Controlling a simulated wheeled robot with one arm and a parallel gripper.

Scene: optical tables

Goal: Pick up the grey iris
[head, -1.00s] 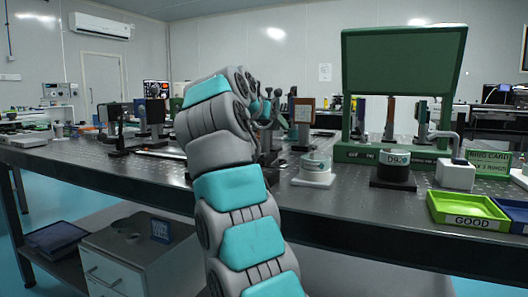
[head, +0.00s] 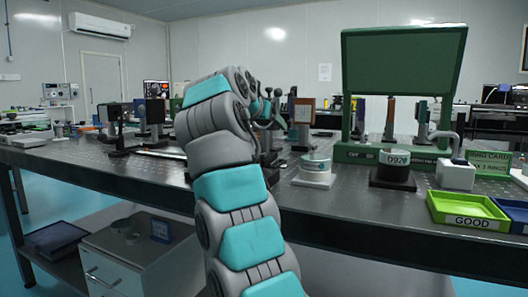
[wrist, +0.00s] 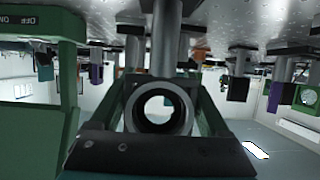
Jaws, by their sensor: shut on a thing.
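The grey iris (wrist: 140,106), a dark grey ring with a round see-through hole, shows in the middle of the wrist view. That view is upside down, and a grey post (wrist: 165,35) runs from the ring toward the table at the top. My gripper (wrist: 160,112) has its green fingers on both sides of the ring and is shut on it. In the head view my gripper (head: 274,105) is at the end of my arm over the table, partly hidden by my arm. The iris cannot be made out clearly there.
A large green framed panel (head: 402,65) stands right of my arm. A white-based drum (head: 314,170) and a black-based drum (head: 393,170) stand before it. A green GOOD tray (head: 468,211) lies at the front right. Several mounted optics (head: 303,112) crowd the table.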

